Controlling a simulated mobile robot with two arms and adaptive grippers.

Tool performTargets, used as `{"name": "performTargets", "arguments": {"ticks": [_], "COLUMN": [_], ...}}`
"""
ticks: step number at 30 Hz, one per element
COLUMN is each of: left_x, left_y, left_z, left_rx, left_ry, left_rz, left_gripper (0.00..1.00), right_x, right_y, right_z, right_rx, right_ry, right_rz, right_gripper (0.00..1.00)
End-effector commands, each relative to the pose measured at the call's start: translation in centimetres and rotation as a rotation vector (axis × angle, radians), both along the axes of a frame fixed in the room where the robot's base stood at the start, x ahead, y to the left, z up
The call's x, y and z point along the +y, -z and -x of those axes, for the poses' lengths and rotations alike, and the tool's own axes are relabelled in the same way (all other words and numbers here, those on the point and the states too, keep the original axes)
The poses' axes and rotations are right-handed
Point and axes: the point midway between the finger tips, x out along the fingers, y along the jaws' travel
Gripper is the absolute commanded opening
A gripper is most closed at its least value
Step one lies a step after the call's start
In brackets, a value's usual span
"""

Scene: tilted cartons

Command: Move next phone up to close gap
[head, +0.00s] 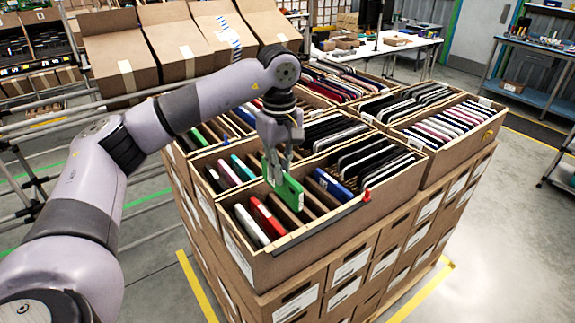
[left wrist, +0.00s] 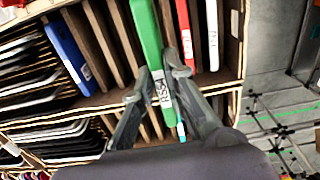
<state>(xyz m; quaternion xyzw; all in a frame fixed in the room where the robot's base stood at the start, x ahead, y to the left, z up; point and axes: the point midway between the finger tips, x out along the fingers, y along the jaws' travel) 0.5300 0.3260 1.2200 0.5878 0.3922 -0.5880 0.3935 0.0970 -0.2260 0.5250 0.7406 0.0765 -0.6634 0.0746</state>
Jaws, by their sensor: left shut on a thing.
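My left gripper (head: 277,168) is shut on a green phone (head: 288,188) and holds it upright at the top of the near carton (head: 375,199). In the left wrist view the green phone (left wrist: 147,38) stands between the two fingers (left wrist: 152,92), with a white label near its end. In the near carton a white phone (head: 250,226) and red phones (head: 266,218) stand at the left, and a blue phone (head: 333,186) stands at the right. Brown dividers with empty slots show between them. How deep the green phone's lower end sits is hidden. My right gripper is not in view.
More open cartons of upright phones stand behind and right, one with pink and white phones (head: 447,126). A red clip (head: 367,195) sits on the near carton's rim. Tilted empty cartons (head: 125,60) stand behind my arm.

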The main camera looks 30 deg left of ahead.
Motion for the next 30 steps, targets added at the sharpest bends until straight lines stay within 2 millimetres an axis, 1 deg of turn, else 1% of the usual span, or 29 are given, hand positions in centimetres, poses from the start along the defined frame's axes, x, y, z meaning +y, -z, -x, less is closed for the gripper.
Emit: {"name": "performTargets", "arguments": {"ticks": [6, 13, 18, 30], "left_x": [0.0, 0.0, 0.0, 0.0], "left_y": [1.6, 3.2, 4.4, 7.2], "left_z": [0.0, 0.0, 0.0, 0.0], "left_rx": [0.0, 0.0, 0.0, 0.0], "left_ry": [0.0, -0.001, -0.001, -0.001], "left_rz": [0.0, 0.0, 0.0, 0.0], "left_gripper": [0.0, 0.0, 0.0, 0.0], "right_x": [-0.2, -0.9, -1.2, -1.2], "right_y": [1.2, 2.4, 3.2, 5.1], "right_z": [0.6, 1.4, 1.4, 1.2], "right_rx": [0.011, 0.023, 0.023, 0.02], "right_ry": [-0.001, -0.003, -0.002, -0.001], "right_rz": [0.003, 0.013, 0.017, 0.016], "right_gripper": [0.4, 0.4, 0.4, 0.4]}}
